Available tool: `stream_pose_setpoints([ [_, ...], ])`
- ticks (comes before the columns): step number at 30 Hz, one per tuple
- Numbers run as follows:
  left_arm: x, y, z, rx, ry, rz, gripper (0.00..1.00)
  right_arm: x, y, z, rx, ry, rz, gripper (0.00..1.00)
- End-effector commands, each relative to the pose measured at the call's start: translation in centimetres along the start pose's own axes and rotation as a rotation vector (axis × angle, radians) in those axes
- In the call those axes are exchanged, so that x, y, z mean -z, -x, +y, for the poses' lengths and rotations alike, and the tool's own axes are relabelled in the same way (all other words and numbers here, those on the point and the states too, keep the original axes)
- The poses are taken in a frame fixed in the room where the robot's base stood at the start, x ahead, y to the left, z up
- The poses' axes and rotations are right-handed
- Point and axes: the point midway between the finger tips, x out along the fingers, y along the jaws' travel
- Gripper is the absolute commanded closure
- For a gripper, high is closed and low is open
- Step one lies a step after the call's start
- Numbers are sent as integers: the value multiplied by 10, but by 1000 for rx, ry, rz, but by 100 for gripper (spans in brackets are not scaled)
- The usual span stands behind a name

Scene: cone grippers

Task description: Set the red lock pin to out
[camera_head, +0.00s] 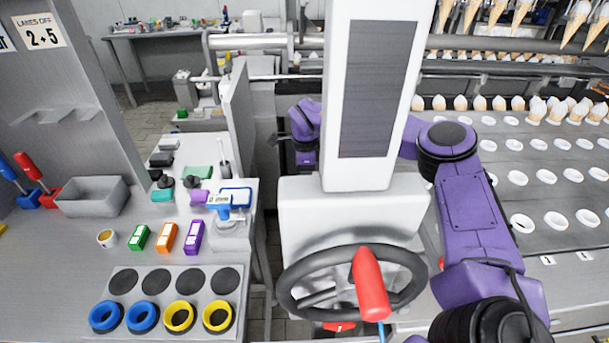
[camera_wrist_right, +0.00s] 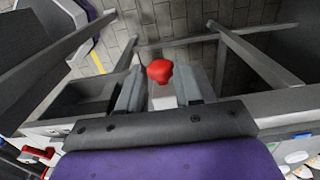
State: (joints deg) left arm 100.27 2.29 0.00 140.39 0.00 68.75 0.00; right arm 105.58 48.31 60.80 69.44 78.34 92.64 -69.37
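A red knob (camera_wrist_right: 159,71), which looks like the lock pin, shows in the right wrist view with a pale block (camera_wrist_right: 163,101) just below it in the picture. My right gripper (camera_wrist_right: 163,85) has its two grey fingers apart, one on each side of the knob, and gaps show beside it. I cannot tell how far out the pin stands. In the head view a red part (camera_head: 340,326) shows low behind the black handwheel (camera_head: 292,290); the right fingers are hidden there. My left gripper (camera_head: 280,139) is partly hidden behind the white column; its fingers are unclear.
The handwheel has a red handle (camera_head: 370,285). At the left, a bench holds a grey tray (camera_head: 92,197), coloured blocks and a plate with blue and yellow rings (camera_head: 179,316). A conveyor (camera_head: 540,205) with cones and white holders lies at the right.

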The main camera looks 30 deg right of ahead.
Motion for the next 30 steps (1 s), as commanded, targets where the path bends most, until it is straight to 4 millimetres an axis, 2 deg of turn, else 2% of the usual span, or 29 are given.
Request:
stream_pose_setpoints([
  [1,0,0,0,0,0,0,57,0,0,1,-3,-1,0,86],
  [2,0,0,0,0,0,0,57,0,0,1,-3,0,0,96],
  [3,0,0,0,0,0,0,57,0,0,1,-3,0,1,100],
  [8,-1,-2,0,0,0,0,57,-4,-2,2,-4,2,2,100],
  [13,-2,-6,1,0,0,0,57,-22,-2,6,-4,5,3,100],
  [20,-2,-5,0,0,0,0,57,-21,-1,6,-5,4,1,100],
  [21,-2,-5,0,0,0,0,57,-20,-1,6,-6,4,1,56],
  [22,-2,-5,0,0,0,0,57,-20,-1,6,-6,3,1,46],
  [30,-2,-5,1,0,0,0,57,-17,0,6,-4,-1,0,44],
])
